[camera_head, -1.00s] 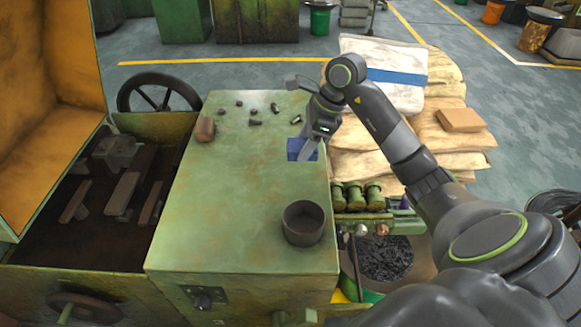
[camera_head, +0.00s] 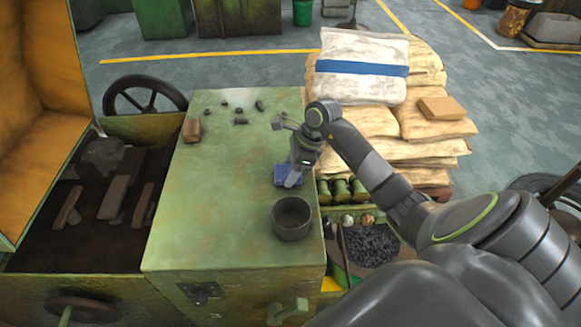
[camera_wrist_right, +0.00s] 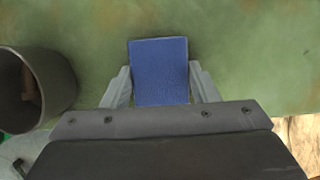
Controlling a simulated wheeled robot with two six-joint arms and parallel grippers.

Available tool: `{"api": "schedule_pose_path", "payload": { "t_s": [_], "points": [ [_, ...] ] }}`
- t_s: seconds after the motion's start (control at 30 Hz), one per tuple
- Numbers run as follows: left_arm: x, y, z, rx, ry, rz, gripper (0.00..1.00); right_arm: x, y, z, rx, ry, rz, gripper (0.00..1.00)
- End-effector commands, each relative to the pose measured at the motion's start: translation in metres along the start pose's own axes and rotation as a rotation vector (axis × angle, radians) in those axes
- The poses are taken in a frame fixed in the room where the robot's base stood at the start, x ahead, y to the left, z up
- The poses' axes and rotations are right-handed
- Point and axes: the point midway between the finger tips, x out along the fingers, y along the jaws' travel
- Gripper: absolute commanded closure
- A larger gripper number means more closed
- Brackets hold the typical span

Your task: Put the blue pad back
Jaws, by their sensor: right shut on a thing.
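The blue pad (camera_head: 286,174) is at the right side of the green machine top (camera_head: 220,190), behind the dark round cup (camera_head: 291,218). My right gripper (camera_head: 294,178) is shut on the pad, with its fingers partly covering it in the head view. In the right wrist view the pad (camera_wrist_right: 160,72) sits between the two grey fingers of the gripper (camera_wrist_right: 162,88), and the cup (camera_wrist_right: 38,90) is at the left. I cannot tell whether the pad touches the top. My left gripper is not in view.
A brown block (camera_head: 192,130) and several small dark parts (camera_head: 240,121) lie at the back of the top. Stacked sacks (camera_head: 365,70) stand behind my right arm. An open bay with metal pieces (camera_head: 115,190) is at the left. The middle of the top is clear.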

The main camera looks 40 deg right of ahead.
Motion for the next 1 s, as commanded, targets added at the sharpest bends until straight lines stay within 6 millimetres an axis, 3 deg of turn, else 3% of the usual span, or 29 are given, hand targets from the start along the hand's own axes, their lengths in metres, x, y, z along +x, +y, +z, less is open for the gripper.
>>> {"api": "schedule_pose_path", "payload": {
  "t_s": [0.13,0.17,0.3,0.77,1.0],
  "points": [
    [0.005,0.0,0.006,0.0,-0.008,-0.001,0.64,0.004,0.0,-0.001,-0.001,0.0,-0.001,0.64],
    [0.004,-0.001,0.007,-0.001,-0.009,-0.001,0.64,0.003,0.0,-0.001,0.0,0.0,0.0,0.43],
    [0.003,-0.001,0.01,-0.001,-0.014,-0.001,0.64,0.002,0.0,-0.001,0.0,0.0,0.0,0.25],
    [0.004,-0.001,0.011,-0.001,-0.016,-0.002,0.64,-0.005,-0.001,-0.001,-0.002,0.001,-0.004,0.24],
    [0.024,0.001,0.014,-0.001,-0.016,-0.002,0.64,-0.049,-0.001,-0.002,-0.004,0.004,-0.007,0.24]
  ]
}}
